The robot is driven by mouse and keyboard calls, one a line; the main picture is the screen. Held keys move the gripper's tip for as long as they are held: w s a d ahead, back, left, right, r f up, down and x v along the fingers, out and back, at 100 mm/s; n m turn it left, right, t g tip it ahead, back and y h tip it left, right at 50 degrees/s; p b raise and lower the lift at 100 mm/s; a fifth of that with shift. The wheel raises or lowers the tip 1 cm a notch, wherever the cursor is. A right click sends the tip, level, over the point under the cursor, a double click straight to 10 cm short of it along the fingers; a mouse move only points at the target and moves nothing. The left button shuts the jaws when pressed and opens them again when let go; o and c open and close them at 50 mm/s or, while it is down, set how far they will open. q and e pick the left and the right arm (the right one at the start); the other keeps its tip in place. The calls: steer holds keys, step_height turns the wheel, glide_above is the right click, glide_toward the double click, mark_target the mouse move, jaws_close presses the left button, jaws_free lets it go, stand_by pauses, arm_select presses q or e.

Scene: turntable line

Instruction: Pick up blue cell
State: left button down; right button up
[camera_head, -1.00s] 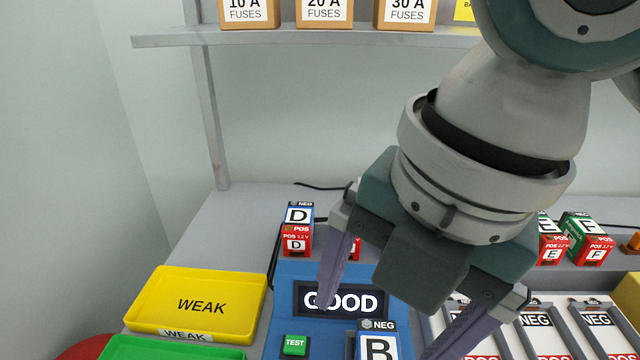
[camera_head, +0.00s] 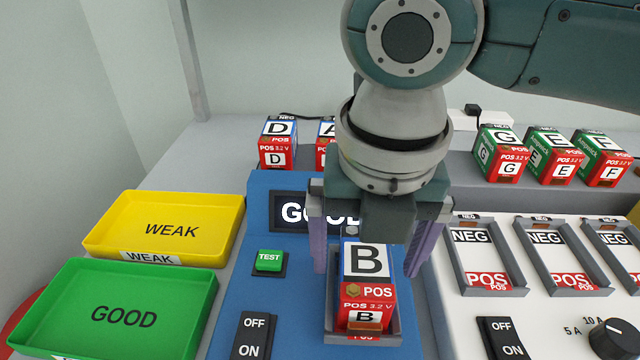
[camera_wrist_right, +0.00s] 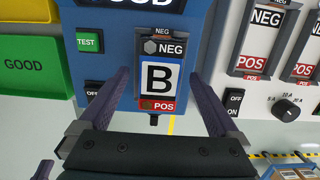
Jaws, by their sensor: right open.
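The cell marked B (camera_head: 366,262), with a blue-edged label and a red POS end, sits in the cradle of the blue tester (camera_head: 228,300). It also shows in the right wrist view (camera_wrist_right: 158,80). My right gripper (camera_head: 365,273) is open above the tester, one finger on each side of cell B. The wrist view shows gaps between the fingers and the cell. The tester display (camera_head: 290,212) reads GOOD, partly hidden by my gripper. Cell D (camera_head: 278,142), also blue and red, stands behind. A small purple tip (camera_wrist_right: 42,171), perhaps my left gripper, shows in the wrist view.
A yellow WEAK tray (camera_head: 170,225) and a green GOOD tray (camera_head: 120,310) lie at left, both empty. Green cells G (camera_head: 500,152), E (camera_head: 555,156) and F (camera_head: 603,158) stand at back right. A white panel (camera_head: 460,310) with slots is at right.

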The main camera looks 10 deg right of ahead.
steer(key=shift+w+f, duration=0.1)
steer(key=shift+f, duration=0.75)
steer(key=shift+f, duration=0.2)
steer(key=shift+c, duration=0.2)
jaws_close()
stand_by(0.5)
